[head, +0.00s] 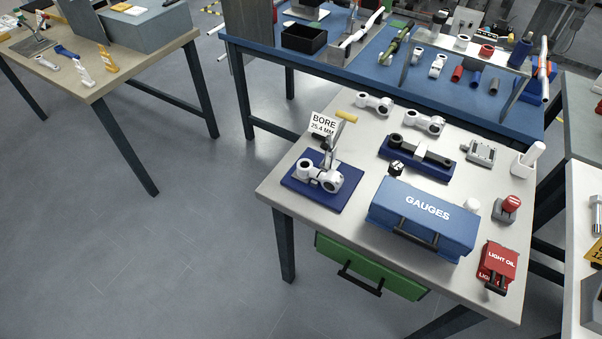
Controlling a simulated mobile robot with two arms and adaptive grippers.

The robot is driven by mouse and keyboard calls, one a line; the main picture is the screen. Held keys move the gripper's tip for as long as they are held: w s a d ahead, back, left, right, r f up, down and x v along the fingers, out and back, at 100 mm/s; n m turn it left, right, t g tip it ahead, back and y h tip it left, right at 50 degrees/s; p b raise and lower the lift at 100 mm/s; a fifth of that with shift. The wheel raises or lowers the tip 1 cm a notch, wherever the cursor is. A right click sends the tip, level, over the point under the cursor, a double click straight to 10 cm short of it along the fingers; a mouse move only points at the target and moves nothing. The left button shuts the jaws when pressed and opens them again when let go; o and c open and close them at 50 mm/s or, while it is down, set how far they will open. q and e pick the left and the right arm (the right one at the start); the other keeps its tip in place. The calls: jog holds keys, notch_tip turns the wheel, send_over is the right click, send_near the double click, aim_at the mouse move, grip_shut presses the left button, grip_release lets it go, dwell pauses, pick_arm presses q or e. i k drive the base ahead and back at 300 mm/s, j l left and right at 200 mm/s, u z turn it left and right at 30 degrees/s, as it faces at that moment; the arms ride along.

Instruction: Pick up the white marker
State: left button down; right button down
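I cannot single out a white marker with certainty. A white upright cylinder (531,155) stands at the right back corner of the near grey-topped table, with a narrower white part rising at a tilt from a wider base; I cannot tell whether it is a marker or a holder. A small white round thing (472,205) sits behind the blue GAUGES box (423,213), partly hidden by it. Neither of my grippers shows in the head view.
The near table (346,225) carries a blue fixture plate (301,190), white connecting rods (423,122), a red LIGHT OIL can (496,263) and a red-topped stamp (508,207). A green drawer (372,268) hangs below. A blue bench (350,75) stands behind. Floor (160,250) at left is clear.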

aim_at(536, 150)
jog(key=z, duration=1.35)
